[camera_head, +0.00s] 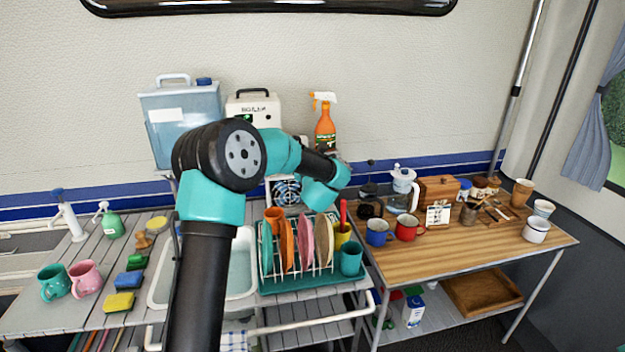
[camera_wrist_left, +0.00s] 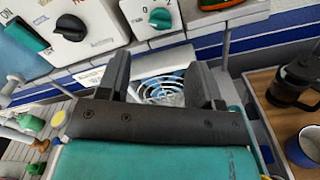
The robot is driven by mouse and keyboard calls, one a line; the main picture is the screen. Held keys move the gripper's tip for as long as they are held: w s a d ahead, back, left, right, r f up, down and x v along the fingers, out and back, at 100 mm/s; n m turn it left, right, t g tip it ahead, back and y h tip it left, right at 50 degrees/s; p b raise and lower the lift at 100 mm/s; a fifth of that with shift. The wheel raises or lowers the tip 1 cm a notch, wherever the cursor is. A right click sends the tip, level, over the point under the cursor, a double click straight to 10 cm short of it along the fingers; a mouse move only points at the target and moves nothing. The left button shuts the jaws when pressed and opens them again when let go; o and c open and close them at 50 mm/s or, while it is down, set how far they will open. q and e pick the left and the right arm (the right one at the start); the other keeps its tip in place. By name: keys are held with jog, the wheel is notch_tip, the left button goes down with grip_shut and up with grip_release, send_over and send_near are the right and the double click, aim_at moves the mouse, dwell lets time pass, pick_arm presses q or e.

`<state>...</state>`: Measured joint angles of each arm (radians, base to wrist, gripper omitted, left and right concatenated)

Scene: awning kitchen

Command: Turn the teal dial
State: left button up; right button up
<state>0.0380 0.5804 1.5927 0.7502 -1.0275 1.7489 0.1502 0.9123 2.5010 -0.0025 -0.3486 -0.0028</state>
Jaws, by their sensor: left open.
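The teal dial (camera_wrist_left: 160,18) shows at the top of the left wrist view, on a white panel (camera_wrist_left: 140,30) with printed numbers around it. My left gripper (camera_wrist_left: 160,70) is open and empty. Its two dark fingers point up toward the panel, below the dial and apart from it, with the dial roughly between them sideways. In the head view, my left arm reaches across the sink, and its wrist hides the dial and the fingertips. My right gripper is not in view.
A black knob (camera_wrist_left: 71,27) is on a white panel left of the dial. A round fan grille (camera_wrist_left: 162,90) lies beyond the fingers. An orange spray bottle (camera_head: 325,128), dish rack (camera_head: 310,284), blue mug (camera_head: 377,233) and red mug (camera_head: 407,228) stand nearby.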

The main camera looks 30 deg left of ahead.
pick_arm(q)
jog(key=v, duration=0.9)
jog(key=shift+s+d, duration=0.15)
jog(key=shift+s, duration=0.05)
